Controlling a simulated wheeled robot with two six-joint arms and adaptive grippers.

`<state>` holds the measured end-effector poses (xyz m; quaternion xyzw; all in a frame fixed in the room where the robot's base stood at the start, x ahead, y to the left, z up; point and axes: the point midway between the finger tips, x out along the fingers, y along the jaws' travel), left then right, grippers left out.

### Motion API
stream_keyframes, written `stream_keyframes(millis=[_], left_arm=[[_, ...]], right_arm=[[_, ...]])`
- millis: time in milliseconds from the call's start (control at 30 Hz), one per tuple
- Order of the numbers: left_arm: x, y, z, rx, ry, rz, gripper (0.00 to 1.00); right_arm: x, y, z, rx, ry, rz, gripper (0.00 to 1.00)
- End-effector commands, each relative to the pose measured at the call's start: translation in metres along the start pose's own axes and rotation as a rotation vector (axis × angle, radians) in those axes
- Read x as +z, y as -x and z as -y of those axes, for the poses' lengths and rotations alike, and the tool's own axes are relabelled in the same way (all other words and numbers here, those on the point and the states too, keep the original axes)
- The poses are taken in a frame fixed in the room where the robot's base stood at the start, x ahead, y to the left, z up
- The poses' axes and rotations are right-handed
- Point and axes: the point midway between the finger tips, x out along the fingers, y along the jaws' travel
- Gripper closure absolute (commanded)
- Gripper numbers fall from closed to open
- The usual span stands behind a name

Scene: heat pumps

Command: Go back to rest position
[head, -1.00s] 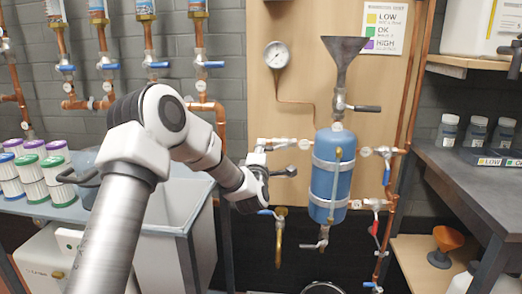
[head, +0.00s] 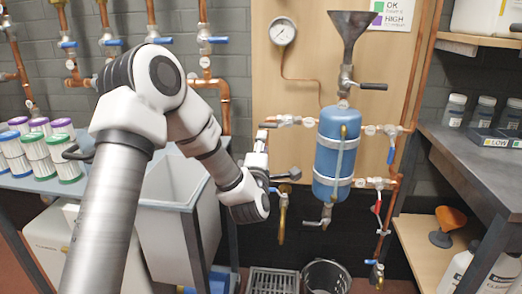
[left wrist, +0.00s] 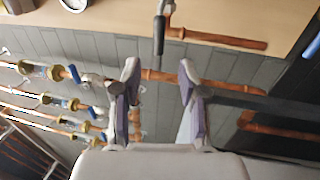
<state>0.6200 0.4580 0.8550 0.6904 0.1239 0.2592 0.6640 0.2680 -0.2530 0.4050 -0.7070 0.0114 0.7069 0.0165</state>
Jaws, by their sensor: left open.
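My left arm comes in from the lower left of the head view, and my left gripper (head: 276,170) is in front of the wooden panel, left of the blue tank (head: 328,165). In the left wrist view my left gripper (left wrist: 160,82) shows two purple-grey fingers spread apart with nothing between them. Pipes and the wall lie behind the fingers. My right gripper is in neither view.
A pressure gauge (head: 282,31) and a grey funnel (head: 350,32) are on the panel. A sink (head: 175,190) and filter cartridges (head: 62,155) are at left. A dark bench (head: 470,165) is at right. A bucket (head: 325,277) stands on the floor.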

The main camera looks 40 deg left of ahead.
Motion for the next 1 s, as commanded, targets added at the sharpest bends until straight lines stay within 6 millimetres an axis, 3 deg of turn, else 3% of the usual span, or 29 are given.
stream_keyframes(millis=[100,200,767,867,967,1000], left_arm=[[0.0,0.019,0.0,-0.001,-0.001,0.001,0.58],[0.0,0.025,0.0,0.0,-0.001,0.001,0.58],[0.0,0.026,0.007,-0.011,-0.007,0.002,0.58],[0.007,0.035,0.042,-0.066,-0.056,0.024,0.58],[0.023,0.064,0.107,-0.174,-0.157,0.093,0.58],[0.03,0.081,0.137,-0.234,-0.2,0.135,0.58]], right_arm=[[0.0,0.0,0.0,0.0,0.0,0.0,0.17],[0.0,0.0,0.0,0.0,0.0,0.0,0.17],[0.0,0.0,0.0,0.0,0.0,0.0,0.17],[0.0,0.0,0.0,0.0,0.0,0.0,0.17],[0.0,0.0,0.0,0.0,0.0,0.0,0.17],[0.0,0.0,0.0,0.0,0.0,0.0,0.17]])
